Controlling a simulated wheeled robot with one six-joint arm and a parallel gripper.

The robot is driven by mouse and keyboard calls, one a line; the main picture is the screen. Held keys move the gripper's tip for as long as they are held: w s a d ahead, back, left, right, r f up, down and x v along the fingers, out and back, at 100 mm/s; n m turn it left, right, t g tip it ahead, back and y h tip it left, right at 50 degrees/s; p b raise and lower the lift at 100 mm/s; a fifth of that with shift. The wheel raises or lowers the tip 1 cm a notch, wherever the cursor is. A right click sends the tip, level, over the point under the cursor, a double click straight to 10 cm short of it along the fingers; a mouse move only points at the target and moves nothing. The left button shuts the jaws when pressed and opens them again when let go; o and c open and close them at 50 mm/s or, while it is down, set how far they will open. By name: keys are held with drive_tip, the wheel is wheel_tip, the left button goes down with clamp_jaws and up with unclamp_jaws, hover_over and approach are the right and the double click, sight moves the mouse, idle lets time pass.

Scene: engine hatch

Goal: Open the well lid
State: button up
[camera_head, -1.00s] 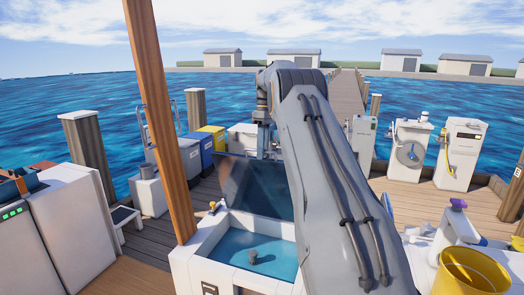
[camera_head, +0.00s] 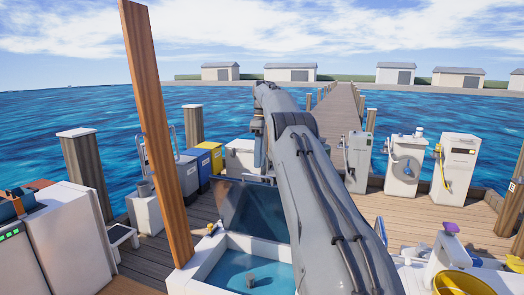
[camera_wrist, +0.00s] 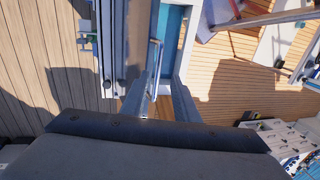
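The well lid (camera_head: 255,209) is a dark, see-through panel. It stands steeply raised at the far side of a white-rimmed well (camera_head: 209,260) with blue water and a small grey piece inside. My arm crosses the head view and its wrist hangs down behind the lid's top edge, so my gripper is hidden there. In the wrist view my gripper (camera_wrist: 165,80) points downward with its two grey fingers apart, and I see nothing clearly held. The well (camera_wrist: 173,38) shows beyond the fingers. I cannot tell whether a finger touches the lid.
A wooden post (camera_head: 157,130) rises left of the well. Cabinets and bins line the dock's far left edge; white dispensers (camera_head: 405,165) stand at the right. A yellow bucket (camera_head: 462,283) is at the lower right. Planks behind the well are partly free, with water beyond.

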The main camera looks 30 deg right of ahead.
drive_tip(key=shift+d+r+p, duration=0.1)
drive_tip(key=shift+r+p, duration=0.45)
drive_tip(key=shift+r, duration=0.15)
